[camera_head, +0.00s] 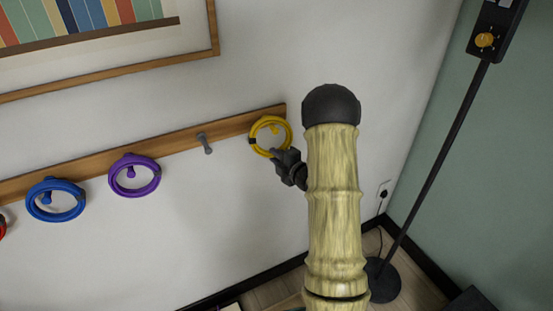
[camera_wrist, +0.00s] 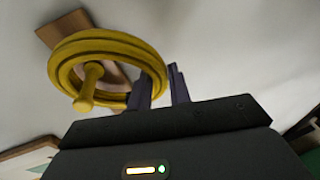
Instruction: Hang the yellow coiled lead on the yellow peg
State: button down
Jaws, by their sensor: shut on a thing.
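The yellow coiled lead (camera_head: 289,133) is a ring near the right end of the wooden peg rail. It also shows in the wrist view (camera_wrist: 110,43). The yellow peg (camera_head: 275,129) shows inside the ring's opening. In the wrist view the peg (camera_wrist: 91,78) projects through the opening, and its tip overlaps the ring's near edge. The ring appears to be around the peg; whether it rests on it I cannot tell. My gripper (camera_head: 276,154) is shut on the ring's lower right side in the head view. Its dark fingers (camera_wrist: 163,88) show at the ring's edge in the wrist view.
The wooden rail (camera_head: 232,126) also holds a grey empty peg (camera_head: 205,143), a purple coil (camera_head: 149,187) and a blue coil (camera_head: 72,212). A framed picture (camera_head: 213,30) hangs above. A black stand (camera_head: 437,165) is at the right, by the corner.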

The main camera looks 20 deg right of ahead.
dwell(0.4)
jog(key=c, duration=1.2)
grip_release()
jog(key=shift+s, duration=0.1)
jog(key=b+v, duration=0.4)
jog(key=v, duration=1.3)
jog(key=shift+b, duration=0.4)
jog(key=shift+a, duration=0.15)
